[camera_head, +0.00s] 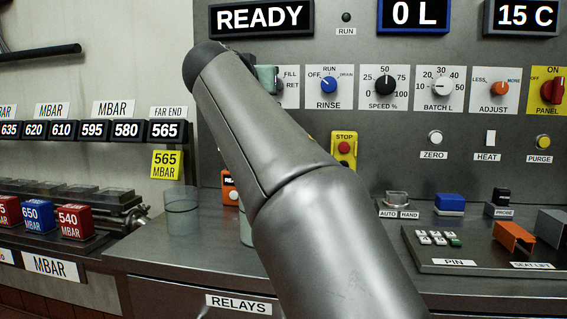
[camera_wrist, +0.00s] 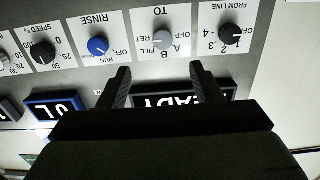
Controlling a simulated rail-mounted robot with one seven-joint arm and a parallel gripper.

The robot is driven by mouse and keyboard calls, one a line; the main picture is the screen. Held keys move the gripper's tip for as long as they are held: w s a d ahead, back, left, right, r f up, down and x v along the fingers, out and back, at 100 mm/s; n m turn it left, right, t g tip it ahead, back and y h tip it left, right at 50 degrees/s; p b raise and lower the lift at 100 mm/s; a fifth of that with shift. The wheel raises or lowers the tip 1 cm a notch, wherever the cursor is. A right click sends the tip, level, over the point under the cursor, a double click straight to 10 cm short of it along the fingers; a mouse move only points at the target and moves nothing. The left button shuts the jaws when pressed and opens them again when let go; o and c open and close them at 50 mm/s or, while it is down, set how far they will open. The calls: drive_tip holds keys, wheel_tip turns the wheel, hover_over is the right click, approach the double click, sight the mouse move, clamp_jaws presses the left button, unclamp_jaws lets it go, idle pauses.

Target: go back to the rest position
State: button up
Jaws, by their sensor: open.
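My gripper (camera_wrist: 157,82) shows in the wrist view with its two dark fingers spread apart and nothing between them. Its fingers point toward the panel near the TO selector knob (camera_wrist: 162,42), in front of the READY display (camera_wrist: 180,97). I cannot tell the exact distance from the fingers to the panel.
The panel carries the RINSE knob (camera_head: 329,86), SPEED knob (camera_head: 384,85), red PANEL knob (camera_head: 552,90) and yellow STOP box (camera_head: 344,149). A clear beaker (camera_head: 182,213) stands on the counter left of my arm. A PIN keypad (camera_head: 438,239) and orange bracket (camera_head: 514,238) lie at right.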

drive_tip(key=s+d+f+n+g+p, duration=0.1)
drive_tip(key=d+f+g+p, duration=0.3)
drive_tip(key=d+p, duration=0.4)
drive_tip(key=s+d+f+g+p, duration=0.1)
drive_tip(key=d+f+g+p, duration=0.35)
drive_tip(key=d+p, duration=0.35)
drive_tip(key=s+d+f+g+y+p, duration=0.1)
drive_tip(key=s+d+f+g+p, duration=0.1)
drive_tip(key=s+p, duration=0.4)
drive_tip(key=s+d+f+g+p, duration=0.2)
drive_tip(key=s+f+p, duration=0.4)
drive_tip(key=s, duration=0.8)
drive_tip(key=s+d+f+n+g+y+p, duration=0.1)
drive_tip(key=s+f+g+p, duration=0.3)
drive_tip(key=s, duration=0.7)
drive_tip(key=d+p, duration=0.1)
drive_tip(key=p, duration=0.1)
drive_tip(key=shift+d+g+y+p, duration=0.3)
drive_tip(key=shift+g+p, duration=0.05)
